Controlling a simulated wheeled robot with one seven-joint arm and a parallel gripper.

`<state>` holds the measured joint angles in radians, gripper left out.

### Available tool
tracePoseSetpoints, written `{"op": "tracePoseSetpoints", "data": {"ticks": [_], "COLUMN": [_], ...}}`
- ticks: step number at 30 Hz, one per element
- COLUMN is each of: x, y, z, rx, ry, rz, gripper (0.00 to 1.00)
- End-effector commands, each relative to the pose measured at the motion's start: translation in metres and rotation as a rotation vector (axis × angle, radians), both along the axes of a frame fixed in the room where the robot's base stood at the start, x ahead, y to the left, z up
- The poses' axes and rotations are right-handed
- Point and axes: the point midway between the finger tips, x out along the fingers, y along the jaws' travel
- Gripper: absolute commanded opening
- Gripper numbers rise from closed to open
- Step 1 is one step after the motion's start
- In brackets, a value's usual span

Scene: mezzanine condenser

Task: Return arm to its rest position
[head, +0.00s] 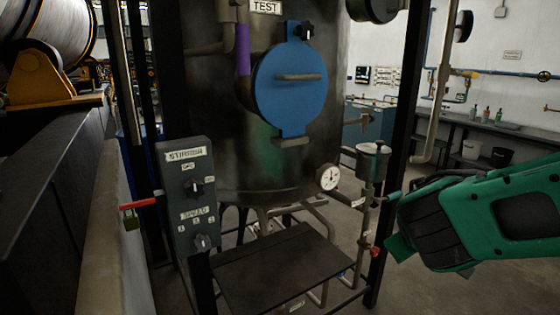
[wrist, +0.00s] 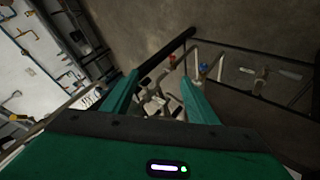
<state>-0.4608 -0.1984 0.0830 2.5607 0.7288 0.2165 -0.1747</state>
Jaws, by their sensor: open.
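My gripper (head: 392,222) is at the right side of the head view, green and black, in front of the piping by the tank's right post. In the wrist view my gripper (wrist: 158,98) shows two green fingers spread apart. Nothing is held between them. Pipes and a dark frame bar show beyond the fingers, apart from them as far as I can see. Part of my arm runs off the right edge of the head view.
A dark tank (head: 215,130) with a blue round hatch (head: 290,110) stands in the middle. A control box (head: 190,195) with knobs and a red-handled lever (head: 137,204) are at left. A pressure gauge (head: 329,177) and a small pot (head: 373,162) on piping are close to my gripper. A bench (head: 500,125) stands behind.

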Motion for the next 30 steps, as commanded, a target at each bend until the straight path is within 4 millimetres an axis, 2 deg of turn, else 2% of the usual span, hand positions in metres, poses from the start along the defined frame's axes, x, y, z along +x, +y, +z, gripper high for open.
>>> {"op": "tracePoseSetpoints", "data": {"ticks": [1,6,12,16,21,25,30], "x": [-0.012,-0.061,-0.124,-0.165,-0.211,-0.233,-0.245], "y": [-0.022,-0.069,-0.100,-0.108,-0.107,-0.103,-0.100], "z": [-0.005,-0.023,-0.037,-0.040,-0.039,-0.036,-0.034], "rx": [0.039,0.184,0.363,0.484,0.625,0.696,0.734], "ry": [0.032,0.151,0.273,0.347,0.425,0.462,0.484], "rz": [-0.075,-0.288,-0.513,-0.641,-0.769,-0.824,-0.850], "gripper": [0.53,0.53,0.53,0.53,0.53,0.53,0.53]}}
